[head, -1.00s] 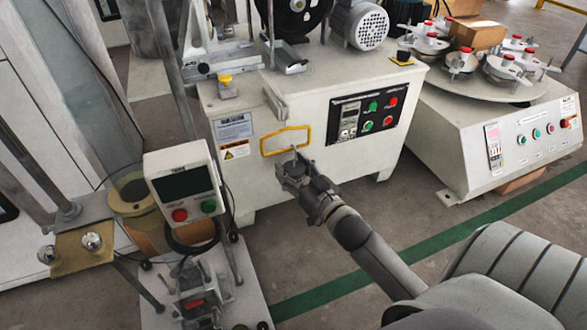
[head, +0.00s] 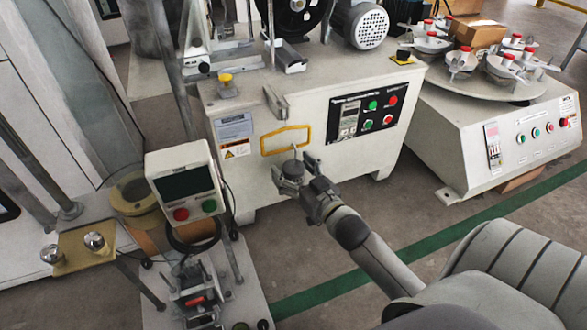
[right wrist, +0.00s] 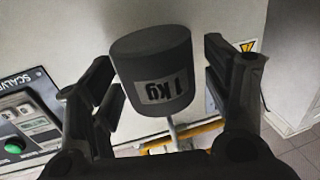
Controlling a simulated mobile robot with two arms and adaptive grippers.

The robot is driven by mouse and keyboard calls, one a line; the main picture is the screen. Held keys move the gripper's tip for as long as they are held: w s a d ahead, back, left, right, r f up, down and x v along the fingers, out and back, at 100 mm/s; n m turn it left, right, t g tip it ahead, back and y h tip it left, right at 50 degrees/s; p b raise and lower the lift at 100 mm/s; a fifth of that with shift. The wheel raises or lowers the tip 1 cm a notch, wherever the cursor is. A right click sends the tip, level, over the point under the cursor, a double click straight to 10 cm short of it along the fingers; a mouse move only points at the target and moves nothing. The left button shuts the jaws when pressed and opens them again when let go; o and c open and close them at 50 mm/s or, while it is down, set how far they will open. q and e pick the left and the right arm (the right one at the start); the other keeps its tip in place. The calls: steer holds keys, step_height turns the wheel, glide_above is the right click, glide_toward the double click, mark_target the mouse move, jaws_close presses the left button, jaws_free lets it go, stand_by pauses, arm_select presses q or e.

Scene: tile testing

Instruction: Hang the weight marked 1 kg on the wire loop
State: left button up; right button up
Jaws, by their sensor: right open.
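The grey cylindrical weight (head: 290,174) hangs by its hook from the yellow wire loop (head: 285,130) on the front of the white machine. In the right wrist view the weight (right wrist: 152,70) shows its "1 kg" label upside down. Its thin hook rod (right wrist: 172,130) meets the yellow loop (right wrist: 205,129) there. My left gripper is not in view.
The machine's button panel (head: 368,113) is right of the loop. A display box (head: 186,186) on a stand is to the left. A turntable machine (head: 507,140) stands at the right. Floor with a green stripe (head: 420,242) is free in front.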

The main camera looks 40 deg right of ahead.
steer(key=s, duration=1.2)
steer(key=shift+a, duration=0.2)
